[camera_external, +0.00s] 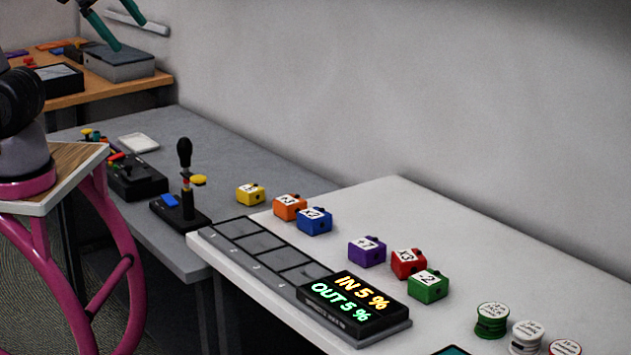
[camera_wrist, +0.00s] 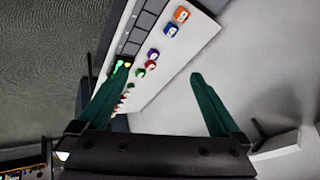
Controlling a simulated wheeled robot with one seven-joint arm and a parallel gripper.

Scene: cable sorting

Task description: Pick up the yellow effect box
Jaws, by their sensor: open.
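The yellow effect box (camera_external: 250,196) sits upright on the desk surface in the external view, left of an orange box (camera_external: 289,208) and close to the wall side. It does not show in the wrist view. My gripper (camera_external: 130,36) is high at the upper left of the external view, far from the yellow box, and partly cut off by the frame edge. In the wrist view my gripper (camera_wrist: 158,70) has its two teal fingers wide apart with nothing between them.
Blue (camera_external: 314,221), purple (camera_external: 367,251), red (camera_external: 408,263) and green (camera_external: 428,285) boxes stand on the white table. A slotted panel with a lit display (camera_external: 349,296) lies in front. A black joystick (camera_external: 187,182) stands left of the yellow box. Spools (camera_external: 492,320) are at right.

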